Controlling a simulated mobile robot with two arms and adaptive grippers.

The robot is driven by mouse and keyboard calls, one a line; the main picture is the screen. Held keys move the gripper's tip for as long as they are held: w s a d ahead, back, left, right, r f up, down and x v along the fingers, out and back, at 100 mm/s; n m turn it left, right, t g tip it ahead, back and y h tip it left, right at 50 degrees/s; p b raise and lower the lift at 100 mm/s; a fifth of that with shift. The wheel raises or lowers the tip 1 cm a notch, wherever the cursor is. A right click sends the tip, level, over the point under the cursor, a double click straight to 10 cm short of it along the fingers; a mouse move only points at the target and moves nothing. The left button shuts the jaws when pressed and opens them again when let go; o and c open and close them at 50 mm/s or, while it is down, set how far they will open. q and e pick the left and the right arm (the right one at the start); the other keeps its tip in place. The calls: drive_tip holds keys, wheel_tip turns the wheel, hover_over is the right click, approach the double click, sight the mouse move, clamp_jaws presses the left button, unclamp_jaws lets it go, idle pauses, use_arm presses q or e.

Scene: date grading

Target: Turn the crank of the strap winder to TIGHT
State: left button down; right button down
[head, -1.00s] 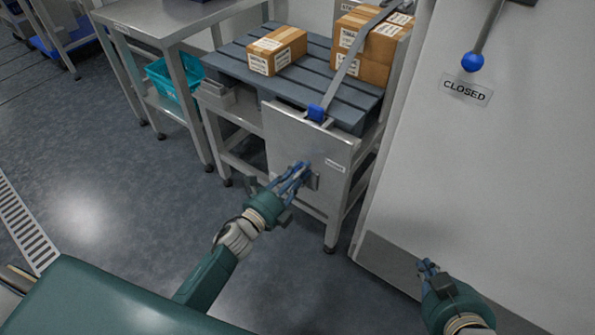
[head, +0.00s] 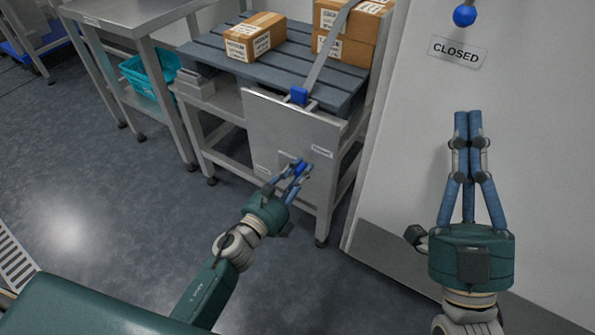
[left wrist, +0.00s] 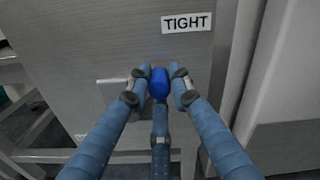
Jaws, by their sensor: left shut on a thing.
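The strap winder's grey panel (head: 285,125) stands at the front of the steel stand. Its TIGHT label (left wrist: 186,22) is clear in the left wrist view; in the head view the label (head: 321,151) is too small to read. My left gripper (head: 301,166) is shut on the blue crank knob (left wrist: 159,84), below the TIGHT label. The fingers hide much of the crank; a grey plate (left wrist: 112,92) shows left of the knob. My right gripper (head: 467,116) is raised, its fingers together and empty, in front of the white door.
A grey strap (head: 328,52) runs from a blue piece (head: 299,95) over the slatted pallet (head: 205,48) with cartons (head: 255,37). The white door (head: 400,170) with a CLOSED sign (head: 457,51) is at right.

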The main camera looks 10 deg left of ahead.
use_arm(q)
drive_tip(key=shift+s+d+f, duration=0.1)
drive_tip(key=shift+f, duration=0.2)
use_arm(e)
drive_tip(key=shift+s+d+r+t+y, duration=0.1)
drive_tip(key=shift+s+r+t+y, duration=0.25)
drive_tip(key=shift+s+r, duration=0.25)
use_arm(q)
drive_tip(key=c, duration=1.6)
unclamp_jaws()
drive_tip(key=shift+r, duration=0.15)
drive_tip(key=v, duration=1.2)
